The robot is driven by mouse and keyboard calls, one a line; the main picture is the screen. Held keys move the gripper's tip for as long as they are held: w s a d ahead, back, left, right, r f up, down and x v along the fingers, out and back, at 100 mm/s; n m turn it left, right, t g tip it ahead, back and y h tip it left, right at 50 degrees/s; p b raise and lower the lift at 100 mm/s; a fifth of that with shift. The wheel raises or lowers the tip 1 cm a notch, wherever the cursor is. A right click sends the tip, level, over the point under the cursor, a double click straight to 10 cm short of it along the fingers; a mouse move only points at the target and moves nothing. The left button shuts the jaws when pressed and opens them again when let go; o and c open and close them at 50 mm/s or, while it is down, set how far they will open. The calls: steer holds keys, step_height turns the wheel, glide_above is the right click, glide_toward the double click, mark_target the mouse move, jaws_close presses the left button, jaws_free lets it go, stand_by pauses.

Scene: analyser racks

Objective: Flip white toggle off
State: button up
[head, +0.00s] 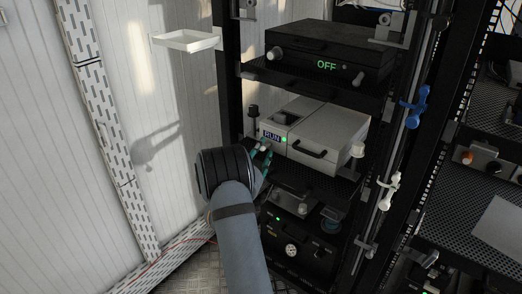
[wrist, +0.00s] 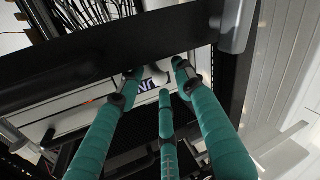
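The white analyser (head: 325,135) sits on the middle rack shelf, and its small display (head: 271,135) reads RUN. A small white toggle (head: 264,145) shows just below the display, at my fingertips. In the wrist view, a white knob-like piece, which looks like the toggle (wrist: 156,75), sits beside the partly hidden display (wrist: 148,88). My gripper (head: 266,157) has teal fingers, which also show in the wrist view (wrist: 160,78). The fingers are spread apart around the toggle. I cannot tell whether they touch it. My arm and hand hide part of the shelf below.
A black unit (head: 330,50) showing OFF stands on the shelf above. A black unit with a gauge (head: 292,250) sits below. The rack's right post carries a blue clamp (head: 414,106) and a white clamp (head: 388,190). A white wall tray (head: 185,41) hangs on the left.

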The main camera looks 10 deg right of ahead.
steer(key=shift+w+d, duration=0.1)
steer(key=shift+w, duration=0.1)
steer(key=shift+c, duration=0.7)
steer(key=c, duration=0.7)
jaws_close()
